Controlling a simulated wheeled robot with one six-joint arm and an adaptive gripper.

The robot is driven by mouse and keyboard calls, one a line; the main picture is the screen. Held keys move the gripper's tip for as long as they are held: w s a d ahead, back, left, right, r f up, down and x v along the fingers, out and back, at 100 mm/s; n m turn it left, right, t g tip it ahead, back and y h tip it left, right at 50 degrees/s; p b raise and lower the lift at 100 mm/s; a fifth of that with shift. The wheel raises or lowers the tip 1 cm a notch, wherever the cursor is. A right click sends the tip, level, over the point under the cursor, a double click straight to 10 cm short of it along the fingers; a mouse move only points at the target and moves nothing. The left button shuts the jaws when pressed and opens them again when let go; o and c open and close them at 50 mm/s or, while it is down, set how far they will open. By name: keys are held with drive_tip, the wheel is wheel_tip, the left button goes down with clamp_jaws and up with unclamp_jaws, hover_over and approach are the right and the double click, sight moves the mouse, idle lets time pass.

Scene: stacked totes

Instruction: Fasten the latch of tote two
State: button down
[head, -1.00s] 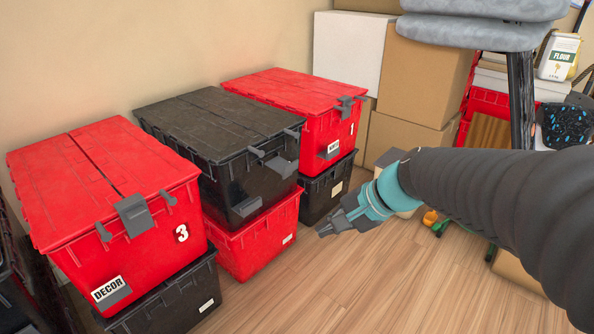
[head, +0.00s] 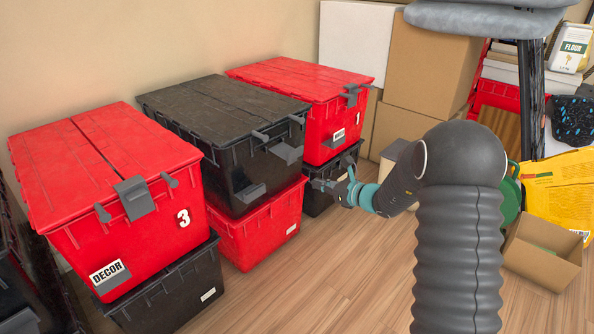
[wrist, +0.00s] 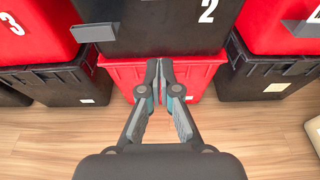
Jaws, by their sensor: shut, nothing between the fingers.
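Tote two is the black tote (head: 222,135) with a black lid, in the middle of the row, on top of a red tote. Its white 2 shows in the wrist view, on the black front wall (wrist: 150,35). Its grey latch (head: 286,153) hangs tilted outward below the lid edge between two grey knobs, apart from the lid. The latch is out of the wrist view. My gripper (head: 321,185) is shut and empty, in front of the stack and lower than the latch. In the wrist view my gripper (wrist: 159,80) points at the red lower tote and tote two's bottom edge.
Red tote 3 (head: 150,240) stands at left and red tote 1 (head: 318,128) at right, each on a black tote, with latches up at their lids. Cardboard boxes (head: 430,65) stand behind. An open carton (head: 540,255) lies at right. The wooden floor (head: 330,285) in front is clear.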

sight(286, 151)
idle(0.3)
drive_tip(key=x, duration=1)
drive_tip(key=shift+s+d+r, duration=0.1)
drive_tip(key=shift+s+r, duration=0.05)
drive_tip(key=shift+r, duration=1.8)
drive_tip(key=shift+r, duration=0.1)
